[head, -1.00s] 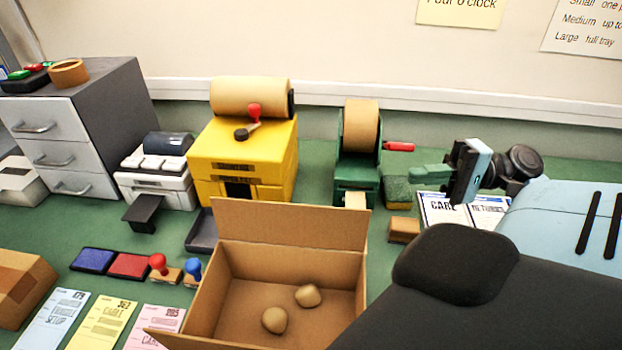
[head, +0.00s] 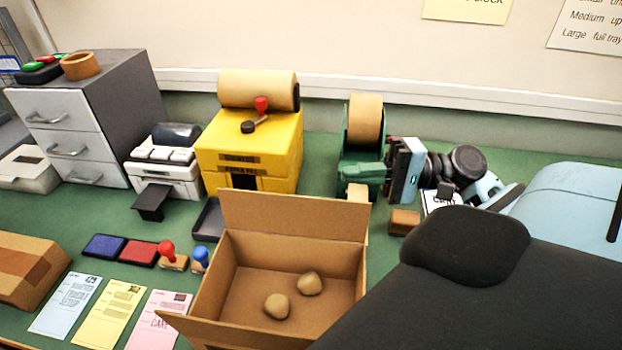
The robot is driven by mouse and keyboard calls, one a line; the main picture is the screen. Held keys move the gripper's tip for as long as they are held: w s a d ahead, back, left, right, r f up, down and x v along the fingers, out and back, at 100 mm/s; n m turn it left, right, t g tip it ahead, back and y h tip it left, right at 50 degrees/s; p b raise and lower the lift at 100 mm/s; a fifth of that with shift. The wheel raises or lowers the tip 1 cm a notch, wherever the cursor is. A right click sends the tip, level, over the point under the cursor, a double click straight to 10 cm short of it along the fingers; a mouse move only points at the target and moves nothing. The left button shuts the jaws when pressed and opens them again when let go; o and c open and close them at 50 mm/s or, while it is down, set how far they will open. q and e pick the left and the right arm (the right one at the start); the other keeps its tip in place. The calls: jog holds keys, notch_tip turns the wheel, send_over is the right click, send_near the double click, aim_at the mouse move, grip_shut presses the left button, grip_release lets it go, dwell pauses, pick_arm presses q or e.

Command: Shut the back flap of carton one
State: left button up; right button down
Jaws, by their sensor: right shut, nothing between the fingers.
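An open cardboard carton (head: 290,256), which I take to be carton one, stands at the front centre with two round brown lumps (head: 293,294) inside. Its back flap (head: 294,224) stands up, leaning slightly back. A front-left flap (head: 212,332) is folded outward. My left gripper is out of view.
A yellow machine (head: 250,150) with a paper roll stands behind the carton. A small brown block (head: 404,222) sits right of it. Stamps, ink pads (head: 104,245) and paper slips (head: 110,315) lie left. A closed carton (head: 28,270) is at far left.

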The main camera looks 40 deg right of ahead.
aim_at(293, 216)
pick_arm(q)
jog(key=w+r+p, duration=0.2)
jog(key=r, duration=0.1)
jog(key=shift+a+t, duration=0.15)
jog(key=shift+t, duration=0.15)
pick_arm(e)
jog(key=w+a, duration=0.2)
jog(key=a, duration=0.7)
jog(key=shift+a+r, duration=0.2)
jog(key=shift+r, duration=0.05)
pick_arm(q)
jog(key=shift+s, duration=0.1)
